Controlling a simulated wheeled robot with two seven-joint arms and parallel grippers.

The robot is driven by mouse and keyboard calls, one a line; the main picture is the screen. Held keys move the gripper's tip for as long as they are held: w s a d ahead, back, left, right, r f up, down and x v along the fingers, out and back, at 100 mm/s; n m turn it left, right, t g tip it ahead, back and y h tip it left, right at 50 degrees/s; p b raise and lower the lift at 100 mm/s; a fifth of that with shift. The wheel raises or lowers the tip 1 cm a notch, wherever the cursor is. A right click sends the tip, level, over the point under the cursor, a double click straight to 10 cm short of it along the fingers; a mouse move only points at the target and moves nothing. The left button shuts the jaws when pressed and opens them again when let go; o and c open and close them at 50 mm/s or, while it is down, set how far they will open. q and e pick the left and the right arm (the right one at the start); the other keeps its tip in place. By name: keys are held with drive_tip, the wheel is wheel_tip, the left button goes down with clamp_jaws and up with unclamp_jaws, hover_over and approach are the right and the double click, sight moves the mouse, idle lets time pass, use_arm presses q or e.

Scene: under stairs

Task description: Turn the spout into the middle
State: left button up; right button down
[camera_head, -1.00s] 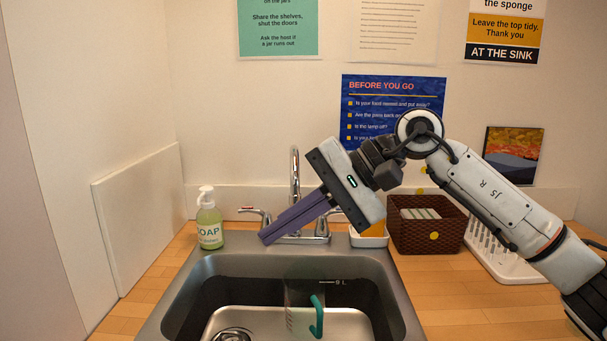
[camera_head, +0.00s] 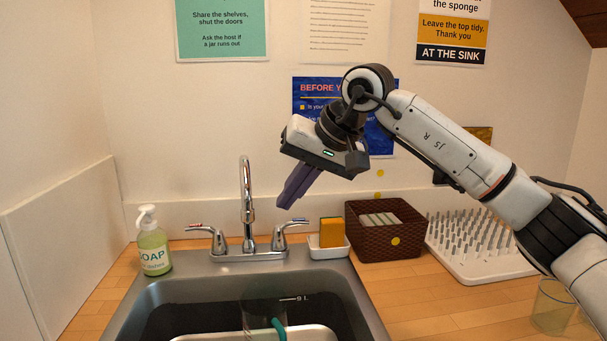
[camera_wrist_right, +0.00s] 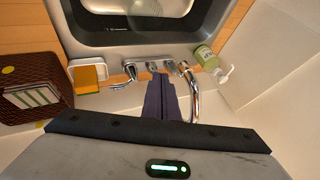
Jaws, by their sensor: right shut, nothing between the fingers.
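The chrome spout (camera_head: 247,190) stands upright at the middle of the faucet, behind the sink. In the head view it shows almost edge-on, with its arch toward me, over the sink's middle. The faucet's left handle (camera_head: 219,239) and right handle (camera_head: 280,236) flank it. My right gripper (camera_head: 285,203) is shut and empty, its purple fingers to the right of the spout and above the right handle, apart from both. In the right wrist view the fingers (camera_wrist_right: 160,82) hide part of the faucet, and the spout (camera_wrist_right: 194,98) is just beside them. My left gripper is not in view.
The sink (camera_head: 340,290) holds a clear jug with a teal handle (camera_head: 279,328). A soap bottle (camera_head: 153,250) stands left. A sponge (camera_head: 331,232) in a white dish, a wicker basket (camera_head: 375,246), a spiked drying rack (camera_head: 480,266) and a glass (camera_head: 552,305) stand right.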

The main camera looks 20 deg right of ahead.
sight(252, 204)
drive_tip(key=a, duration=0.1)
drive_tip(key=w+a, duration=0.1)
drive_tip(key=a, duration=0.1)
drive_tip(key=shift+w+a+p, duration=0.25)
drive_tip(key=shift+a+p, duration=0.1)
drive_tip(key=shift+r, duration=0.1)
drive_tip(key=shift+w+a+r+p, duration=0.1)
drive_tip(key=shift+w+a+p, duration=0.1)
drive_tip(key=shift+a+p, duration=0.7)
drive_tip(key=shift+a+b, duration=0.1)
drive_tip(key=shift+b, duration=0.2)
